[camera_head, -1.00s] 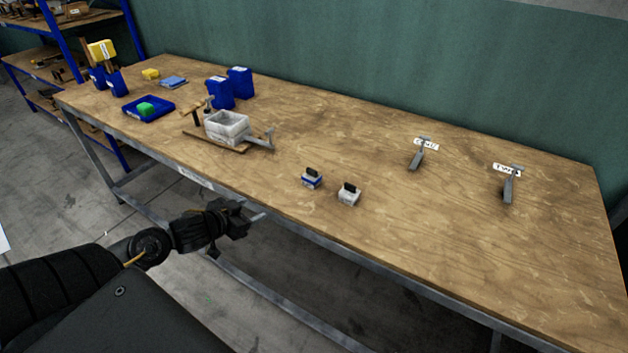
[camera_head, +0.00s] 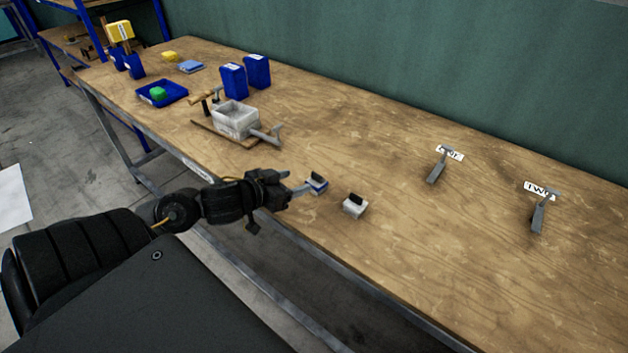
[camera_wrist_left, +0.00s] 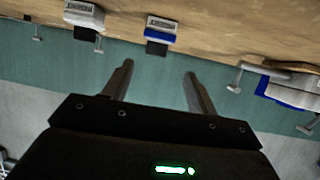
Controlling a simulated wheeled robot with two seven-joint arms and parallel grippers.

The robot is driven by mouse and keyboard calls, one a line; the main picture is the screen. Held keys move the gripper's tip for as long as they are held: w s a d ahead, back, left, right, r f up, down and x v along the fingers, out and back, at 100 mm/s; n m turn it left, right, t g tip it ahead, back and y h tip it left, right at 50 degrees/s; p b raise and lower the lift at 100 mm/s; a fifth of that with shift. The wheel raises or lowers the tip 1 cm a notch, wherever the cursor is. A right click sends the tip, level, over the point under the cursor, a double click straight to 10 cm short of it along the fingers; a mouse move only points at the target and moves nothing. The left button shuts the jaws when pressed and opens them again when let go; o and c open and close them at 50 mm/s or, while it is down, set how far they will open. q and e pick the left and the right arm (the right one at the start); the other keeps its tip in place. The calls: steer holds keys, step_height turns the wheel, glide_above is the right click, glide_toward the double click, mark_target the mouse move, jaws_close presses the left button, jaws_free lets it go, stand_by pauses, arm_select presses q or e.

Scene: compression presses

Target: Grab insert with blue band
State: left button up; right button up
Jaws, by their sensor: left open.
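The insert with the blue band (camera_head: 317,184) stands on the workbench near its front edge, with a black tab on top. In the head view one finger partly overlaps the insert's left side. My right gripper is not in view.
A grey-white box on a wooden board (camera_head: 237,120) with clamps is left of the inserts. Blue bins (camera_head: 246,78) and a blue tray (camera_head: 174,93) stand further back. Two grey levers (camera_head: 437,167) (camera_head: 540,212) with labels are at right. The bench around the inserts is clear.

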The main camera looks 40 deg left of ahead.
mark_target(315, 176)
arm_select(q)
steer(key=x, duration=0.9)
steer(key=shift+w+d, duration=0.35)
steer(key=shift+r, duration=0.1)
steer(key=c, duration=0.9)
